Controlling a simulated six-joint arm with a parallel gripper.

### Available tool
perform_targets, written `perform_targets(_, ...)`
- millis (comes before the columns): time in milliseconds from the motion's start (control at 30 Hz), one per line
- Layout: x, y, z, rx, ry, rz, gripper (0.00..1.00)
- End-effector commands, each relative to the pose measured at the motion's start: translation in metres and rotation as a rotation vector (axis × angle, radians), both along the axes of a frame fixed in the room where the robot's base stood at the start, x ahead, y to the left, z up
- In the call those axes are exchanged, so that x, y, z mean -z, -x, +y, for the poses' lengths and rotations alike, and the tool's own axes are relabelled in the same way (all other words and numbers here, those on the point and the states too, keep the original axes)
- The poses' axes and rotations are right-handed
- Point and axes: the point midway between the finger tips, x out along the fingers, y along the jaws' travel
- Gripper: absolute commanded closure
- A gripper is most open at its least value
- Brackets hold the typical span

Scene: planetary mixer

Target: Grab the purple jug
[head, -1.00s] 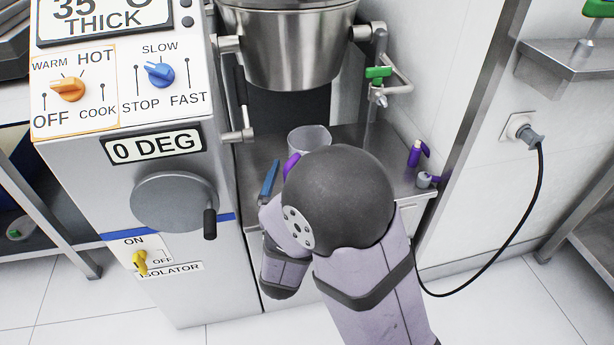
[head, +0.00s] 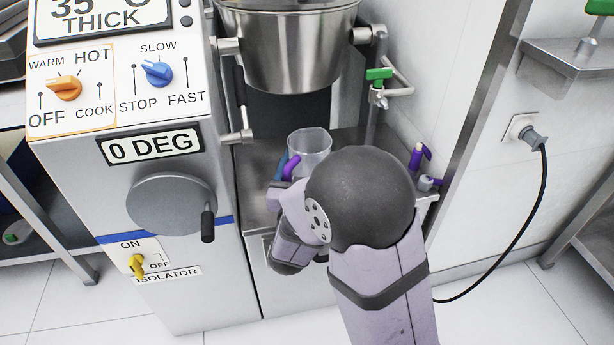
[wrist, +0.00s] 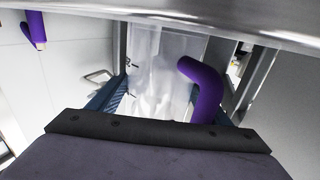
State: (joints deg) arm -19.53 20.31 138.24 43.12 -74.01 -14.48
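The purple jug (head: 310,141) has a translucent clear body and a purple handle. It stands upright on the steel shelf below the mixer bowl, with its handle (head: 291,168) towards my arm. In the wrist view the clear body (wrist: 160,75) and the purple handle (wrist: 205,90) are straight ahead. My gripper (wrist: 166,98) is open, with one blue finger to the left of the jug and the other to the right, behind the handle. In the head view my arm hides most of the gripper; one blue finger (head: 280,163) shows beside the handle. Finger contact cannot be told.
The steel mixer bowl (head: 287,50) hangs above the jug, and its rim crosses the top of the wrist view. The control cabinet (head: 215,265) is left.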

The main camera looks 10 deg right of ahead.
Motion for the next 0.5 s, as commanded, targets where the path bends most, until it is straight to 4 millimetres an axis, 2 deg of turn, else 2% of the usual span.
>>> perform_targets(67, 0.000, 0.000, 0.000, 0.000, 0.000, 0.000, 0.54)
perform_targets(333, -0.002, 0.000, 0.000, 0.000, -0.001, -0.001, 0.54)
perform_targets(500, -0.016, 0.000, 0.000, 0.000, -0.001, -0.003, 0.54)
